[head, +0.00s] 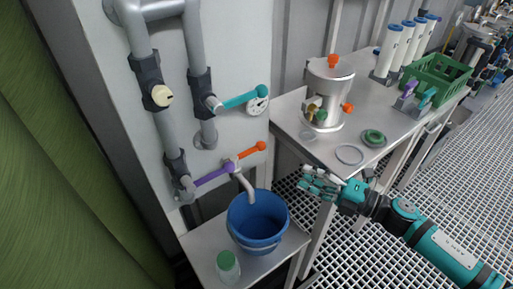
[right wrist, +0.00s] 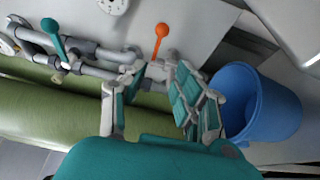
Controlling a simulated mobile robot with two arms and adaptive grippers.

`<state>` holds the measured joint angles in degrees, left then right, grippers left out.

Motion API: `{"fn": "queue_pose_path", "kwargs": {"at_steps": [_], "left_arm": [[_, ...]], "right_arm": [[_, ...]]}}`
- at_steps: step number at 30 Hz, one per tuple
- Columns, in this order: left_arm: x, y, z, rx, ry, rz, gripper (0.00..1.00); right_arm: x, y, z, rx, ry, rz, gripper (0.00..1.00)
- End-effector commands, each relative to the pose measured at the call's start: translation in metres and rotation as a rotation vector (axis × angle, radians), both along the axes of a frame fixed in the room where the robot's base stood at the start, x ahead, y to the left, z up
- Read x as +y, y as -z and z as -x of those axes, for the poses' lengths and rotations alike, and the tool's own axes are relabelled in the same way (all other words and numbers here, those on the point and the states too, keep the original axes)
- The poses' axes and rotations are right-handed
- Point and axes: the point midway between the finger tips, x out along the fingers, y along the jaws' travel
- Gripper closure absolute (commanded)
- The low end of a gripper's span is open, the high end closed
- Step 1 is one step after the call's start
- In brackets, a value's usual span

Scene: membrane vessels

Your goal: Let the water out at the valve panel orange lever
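The orange lever (head: 252,150) sits low on the grey valve panel (head: 232,48), above a short spout (head: 243,184). It points up and to the right in the head view. In the right wrist view the orange lever (right wrist: 160,40) shows beyond the gap between my fingertips, apart from them. My right gripper (head: 321,184) is open and empty, to the right of the lever and bucket in the head view. Its spread fingers also show in the right wrist view (right wrist: 158,88). A blue bucket (head: 258,222) stands below the spout. My left gripper is not in view.
A purple lever (head: 213,175) is just left of the orange one, and a teal lever (head: 245,97) is above. A clear jar with a green lid (head: 228,262) stands beside the bucket. A bench (head: 380,110) with a steel vessel (head: 328,92) lies behind my right gripper.

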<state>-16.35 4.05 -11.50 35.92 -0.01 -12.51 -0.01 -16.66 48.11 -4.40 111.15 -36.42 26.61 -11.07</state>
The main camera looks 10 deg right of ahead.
Motion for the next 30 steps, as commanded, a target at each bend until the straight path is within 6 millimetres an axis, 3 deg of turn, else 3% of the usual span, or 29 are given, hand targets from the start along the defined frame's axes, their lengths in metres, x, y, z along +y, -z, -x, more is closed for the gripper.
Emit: {"fn": "queue_pose_path", "kwargs": {"at_steps": [10, 21, 30], "left_arm": [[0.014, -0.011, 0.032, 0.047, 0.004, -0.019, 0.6], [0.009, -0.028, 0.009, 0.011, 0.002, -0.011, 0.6], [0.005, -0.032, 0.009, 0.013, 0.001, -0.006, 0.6]], "right_arm": [[0.037, -0.006, -0.038, -0.006, -0.002, -0.004, 0.68], [0.093, -0.005, -0.095, -0.004, 0.0, -0.005, 0.68], [0.119, -0.002, -0.12, -0.001, 0.001, -0.003, 0.68]]}}
